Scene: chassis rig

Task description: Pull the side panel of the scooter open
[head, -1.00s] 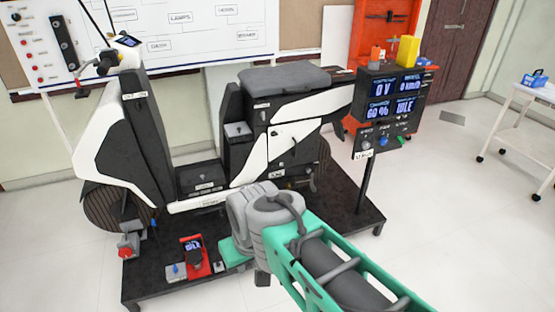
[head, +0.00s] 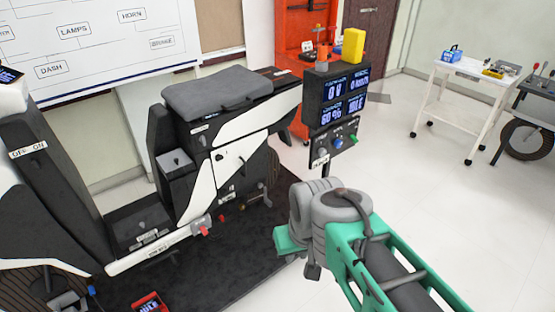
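The scooter (head: 175,165) stands on a dark platform, white and black with a grey seat. Its side panel (head: 238,157) is the white piece below the seat, with a small dark spot on it; it looks closed. My arm comes in from the lower right in the head view. My gripper is not clearly visible; a green part of my arm end (head: 290,240) points left, low and to the right of the panel, apart from it. The fingers cannot be made out.
A display box (head: 336,97) on a post stands right of the scooter's rear, with a yellow block (head: 353,45) on top. A red cabinet (head: 290,45) is behind it. A white cart (head: 470,75) stands at the right. The floor between is clear.

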